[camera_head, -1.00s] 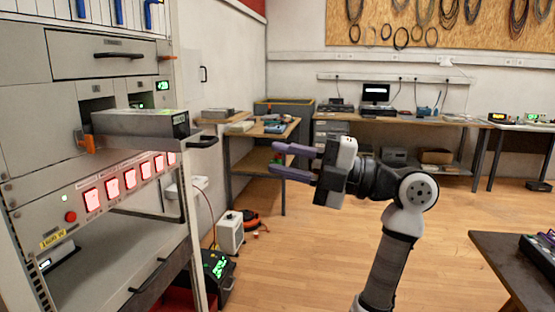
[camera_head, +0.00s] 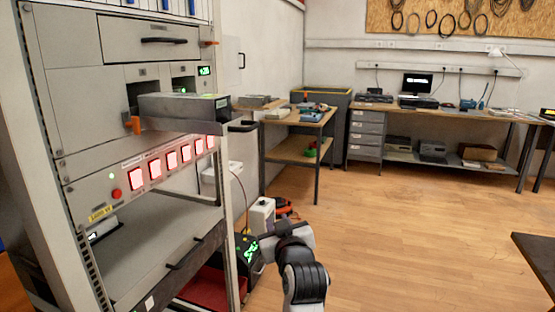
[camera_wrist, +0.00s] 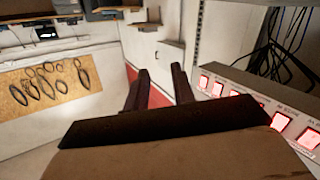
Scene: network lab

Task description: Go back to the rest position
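My gripper (camera_wrist: 161,72) shows in the wrist view with its two dark fingers apart and nothing between them, so it is open and empty. In the head view my arm is low at the bottom centre, folded, and the gripper end (camera_head: 287,231) is beside the rack's lower right side. Its fingers cannot be made out there. The equipment rack (camera_head: 225,160) stands at the left, with a grey module (camera_head: 180,107) sticking out of its front. The gripper is apart from the module.
Red lit switches (camera_head: 171,160) line the rack panel and also show in the wrist view (camera_wrist: 280,121). A white box (camera_head: 261,216) and a black device with green display (camera_head: 248,250) stand on the floor by the rack. The wooden floor (camera_head: 400,215) is open at centre right. A dark table (camera_head: 540,255) edges in at right.

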